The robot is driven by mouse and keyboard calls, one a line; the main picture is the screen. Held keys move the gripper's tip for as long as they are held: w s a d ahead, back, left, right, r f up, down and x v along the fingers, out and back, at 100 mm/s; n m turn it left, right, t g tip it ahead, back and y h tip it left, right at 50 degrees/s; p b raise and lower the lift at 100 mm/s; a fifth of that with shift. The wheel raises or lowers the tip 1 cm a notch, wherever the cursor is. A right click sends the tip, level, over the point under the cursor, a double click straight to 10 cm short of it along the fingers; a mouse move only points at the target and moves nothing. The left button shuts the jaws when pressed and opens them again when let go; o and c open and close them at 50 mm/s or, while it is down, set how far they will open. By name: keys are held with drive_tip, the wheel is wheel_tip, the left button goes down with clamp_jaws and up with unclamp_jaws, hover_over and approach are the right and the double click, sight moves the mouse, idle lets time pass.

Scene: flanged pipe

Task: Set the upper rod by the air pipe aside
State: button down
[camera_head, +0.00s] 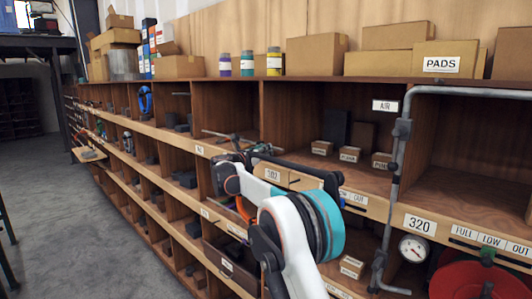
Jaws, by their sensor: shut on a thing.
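The grey air pipe (396,190) runs down the front of the right-hand shelves, below the AIR label (385,106). It bends right along the shelf top and carries dark clamp-like fittings. My arm and gripper hide part of the rod and the finger contact.
Small cartons (349,154) stand in the bay left of the pipe. A pressure gauge (413,248) and a red reel (470,280) are low on the right. Boxes and jars line the shelf top. The floor (50,220) at the left is clear.

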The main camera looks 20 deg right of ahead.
drive_tip(key=shift+a, duration=0.1)
drive_tip(key=c, duration=1.3)
unclamp_jaws()
drive_tip(key=shift+a, duration=0.1)
drive_tip(key=shift+c, duration=0.2)
drive_tip(key=v, duration=1.1)
drive_tip(key=shift+s+a, duration=0.25)
drive_tip(key=shift+s, duration=0.1)
